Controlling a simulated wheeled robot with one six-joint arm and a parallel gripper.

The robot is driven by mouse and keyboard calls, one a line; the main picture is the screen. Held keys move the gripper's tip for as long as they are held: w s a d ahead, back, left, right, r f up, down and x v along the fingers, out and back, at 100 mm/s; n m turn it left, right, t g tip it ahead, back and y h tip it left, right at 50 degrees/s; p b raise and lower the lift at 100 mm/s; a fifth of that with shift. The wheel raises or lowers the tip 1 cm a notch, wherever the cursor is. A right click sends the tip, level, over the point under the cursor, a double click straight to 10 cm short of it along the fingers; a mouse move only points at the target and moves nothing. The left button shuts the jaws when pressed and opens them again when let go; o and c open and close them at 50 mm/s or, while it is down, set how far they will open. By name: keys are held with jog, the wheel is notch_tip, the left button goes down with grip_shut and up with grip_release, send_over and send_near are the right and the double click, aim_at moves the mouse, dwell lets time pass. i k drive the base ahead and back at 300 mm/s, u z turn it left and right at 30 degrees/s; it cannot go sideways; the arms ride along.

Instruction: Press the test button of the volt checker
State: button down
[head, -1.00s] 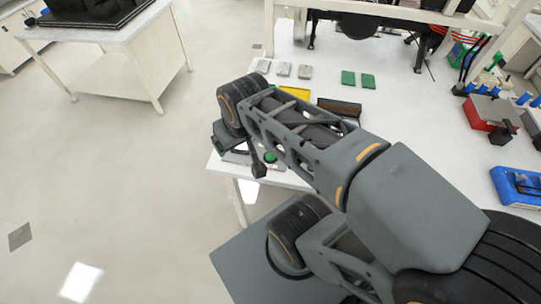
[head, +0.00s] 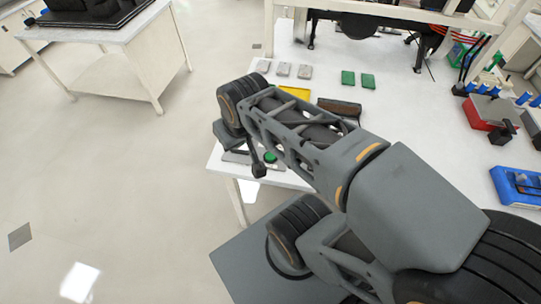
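A green round part (head: 270,157), which looks like a button, shows near the front left edge of the white table, partly behind my arm. I cannot tell whether it belongs to the volt checker, as no whole device is visible around it. My gripper (head: 259,169) is a small dark shape under my wrist, just left of and slightly below the green part in the picture. Whether they touch, and whether its fingers are open or shut, cannot be made out.
On the white table (head: 420,140) lie several grey blocks (head: 284,69), two green blocks (head: 348,77), a yellow tray (head: 294,92) and a brown case (head: 340,107). A red box (head: 485,112) and a blue tray (head: 515,186) stand to the right. The floor at left is clear.

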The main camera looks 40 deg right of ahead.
aim_at(269, 157)
jog(key=z, duration=1.95)
jog(key=k, duration=0.4)
jog(key=u, duration=1.35)
